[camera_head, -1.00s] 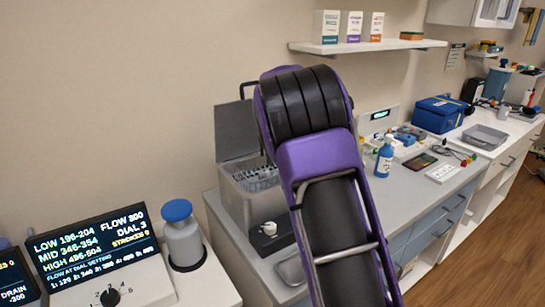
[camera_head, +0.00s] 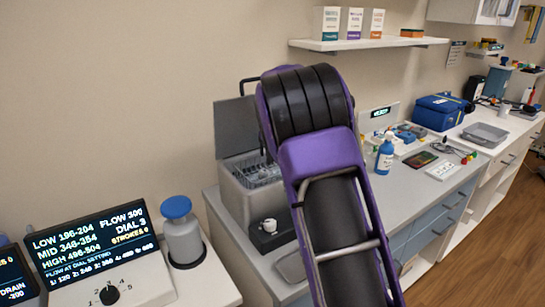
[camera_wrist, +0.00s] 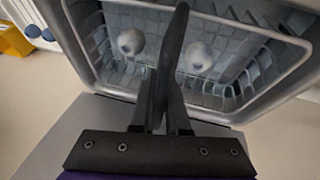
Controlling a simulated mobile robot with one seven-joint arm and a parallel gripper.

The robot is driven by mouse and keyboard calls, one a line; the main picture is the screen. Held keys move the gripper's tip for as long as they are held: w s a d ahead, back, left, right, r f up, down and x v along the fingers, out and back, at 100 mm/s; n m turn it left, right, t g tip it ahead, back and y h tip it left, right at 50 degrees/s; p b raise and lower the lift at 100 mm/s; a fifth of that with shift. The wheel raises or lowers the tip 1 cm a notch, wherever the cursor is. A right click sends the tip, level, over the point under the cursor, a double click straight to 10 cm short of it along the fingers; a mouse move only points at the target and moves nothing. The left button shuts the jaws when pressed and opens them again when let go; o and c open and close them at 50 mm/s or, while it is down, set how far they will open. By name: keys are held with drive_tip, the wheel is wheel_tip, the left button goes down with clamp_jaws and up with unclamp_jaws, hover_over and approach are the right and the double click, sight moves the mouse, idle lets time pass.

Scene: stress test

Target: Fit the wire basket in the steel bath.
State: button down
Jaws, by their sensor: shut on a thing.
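The steel bath (camera_head: 236,203) stands on the counter left of my arm, its lid (camera_head: 236,128) raised behind it. The wire basket (camera_head: 262,174) shows within the bath's opening, partly hidden by my arm. In the wrist view, the basket's lattice (camera_wrist: 238,88) lies inside the bath's pale rim (camera_wrist: 296,42), with two round whitish things in it. My gripper (camera_wrist: 161,108) is shut on the basket's dark upright handle (camera_wrist: 176,40). I cannot tell whether the basket rests on the bath's floor. My gripper is hidden in the head view.
A white knob (camera_head: 269,225) sits on a dark block at the bath's front. A blue-capped bottle (camera_head: 182,235) and a flow display (camera_head: 90,245) stand at left. A blue spray bottle (camera_head: 384,157) and a grey tray (camera_head: 485,134) are to the right.

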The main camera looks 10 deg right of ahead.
drive_tip(key=shift+f+b, duration=0.75)
drive_tip(key=shift+f, duration=0.4)
idle(1.4)
drive_tip(key=c, duration=1.2)
unclamp_jaws()
drive_tip(key=shift+r, duration=0.15)
drive_tip(key=shift+r+p, duration=1.55)
drive_tip(key=shift+r, duration=0.3)
drive_tip(key=o, duration=0.6)
